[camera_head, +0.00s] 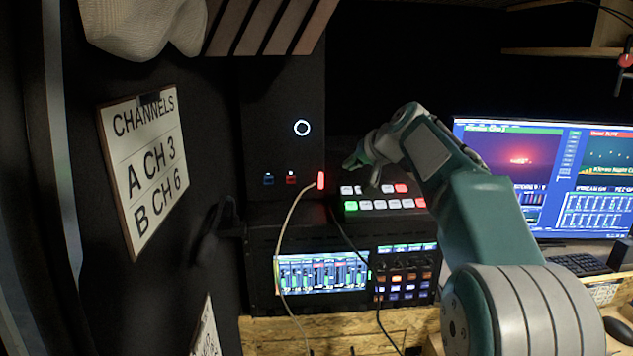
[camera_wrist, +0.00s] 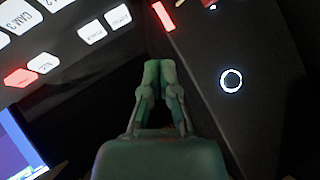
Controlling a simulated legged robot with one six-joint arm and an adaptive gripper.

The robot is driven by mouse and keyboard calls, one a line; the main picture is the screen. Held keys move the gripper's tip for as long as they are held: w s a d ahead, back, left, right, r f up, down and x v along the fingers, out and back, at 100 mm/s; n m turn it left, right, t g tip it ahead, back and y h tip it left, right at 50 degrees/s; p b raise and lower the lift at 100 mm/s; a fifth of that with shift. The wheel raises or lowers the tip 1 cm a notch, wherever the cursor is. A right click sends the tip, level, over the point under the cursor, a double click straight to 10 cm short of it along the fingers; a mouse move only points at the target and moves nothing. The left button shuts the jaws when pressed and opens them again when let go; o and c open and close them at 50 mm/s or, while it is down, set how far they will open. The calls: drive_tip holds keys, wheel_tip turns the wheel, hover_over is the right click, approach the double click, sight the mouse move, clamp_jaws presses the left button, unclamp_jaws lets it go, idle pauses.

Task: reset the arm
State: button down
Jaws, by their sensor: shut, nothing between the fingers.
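My arm reaches from the lower right of the head view up to the switcher panel. My gripper (camera_head: 356,160) is by the upper left of the panel, in front of the black cabinet. In the wrist view my gripper (camera_wrist: 159,68) is shut and empty, its two green fingers together. Its fingertips point between the switcher panel and a red lit strip. From these frames I cannot tell if the fingertips touch anything.
The switcher panel (camera_head: 383,207) has white, red and green buttons. A black cabinet (camera_head: 281,110) carries a white ring light and a cable. Below is a rack mixer (camera_head: 322,274). A monitor (camera_head: 548,165) stands right. A channels sign (camera_head: 144,170) hangs left.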

drive_tip(key=s+f+g+h, duration=0.1)
drive_tip(key=s+f, duration=0.5)
drive_tip(key=s, duration=0.8)
drive_tip(key=s+d+f+g+h, duration=0.1)
drive_tip(key=s+f, duration=0.6)
drive_tip(key=s, duration=0.7)
drive_tip(key=s+f+n+g+h, duration=0.1)
drive_tip(key=s+f, duration=0.5)
drive_tip(key=s, duration=0.8)
drive_tip(key=shift+s+d+f+g+h, duration=0.2)
drive_tip(key=shift+s+f+g+h, duration=0.3)
drive_tip(key=shift+h, duration=0.7)
